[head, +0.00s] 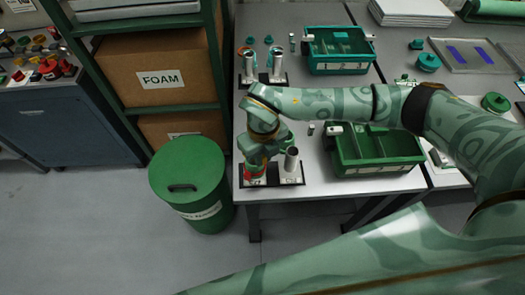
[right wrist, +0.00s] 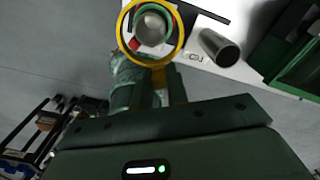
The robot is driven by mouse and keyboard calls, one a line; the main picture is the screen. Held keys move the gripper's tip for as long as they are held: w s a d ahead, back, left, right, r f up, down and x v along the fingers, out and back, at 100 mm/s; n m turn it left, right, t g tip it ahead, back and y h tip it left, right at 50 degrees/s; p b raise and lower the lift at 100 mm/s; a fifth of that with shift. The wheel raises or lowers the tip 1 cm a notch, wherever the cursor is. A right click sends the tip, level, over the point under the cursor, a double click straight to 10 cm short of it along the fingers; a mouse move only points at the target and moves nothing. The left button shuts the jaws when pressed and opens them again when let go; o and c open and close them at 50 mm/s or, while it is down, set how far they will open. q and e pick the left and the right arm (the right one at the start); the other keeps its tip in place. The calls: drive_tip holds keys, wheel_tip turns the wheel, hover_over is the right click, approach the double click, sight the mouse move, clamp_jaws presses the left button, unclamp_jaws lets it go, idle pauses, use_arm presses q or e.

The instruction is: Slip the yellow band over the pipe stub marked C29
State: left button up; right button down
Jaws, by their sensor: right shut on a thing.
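The yellow band (right wrist: 181,38) is held at its near edge between the fingertips of my right gripper (right wrist: 158,75). In the right wrist view the band frames the opening of a pipe stub (right wrist: 152,27), with green and red rings around that stub. I cannot tell whether the band is above the stub or around it. A bare stub (right wrist: 219,47) stands beside it; a label (right wrist: 194,57) near it starts with C, the rest unclear. In the head view my right gripper (head: 254,160) is over the left stub of the near base, beside the bare stub (head: 291,161). The left gripper is out of view.
A second base with two banded stubs (head: 276,66) stands farther back. A green crate (head: 375,172) is right of the near base, a teal crate (head: 340,66) behind. A green lidded bin (head: 188,165) stands left of the table.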

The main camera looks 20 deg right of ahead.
drive_tip(key=shift+f, duration=0.35)
drive_tip(key=shift+p, duration=0.45)
idle(0.9)
drive_tip(key=shift+f+b, duration=0.3)
drive_tip(key=shift+f, duration=0.85)
idle(1.0)
drive_tip(key=shift+f, duration=0.35)
drive_tip(key=shift+p, duration=0.65)
idle(1.2)
drive_tip(key=shift+f, duration=0.6)
idle(1.3)
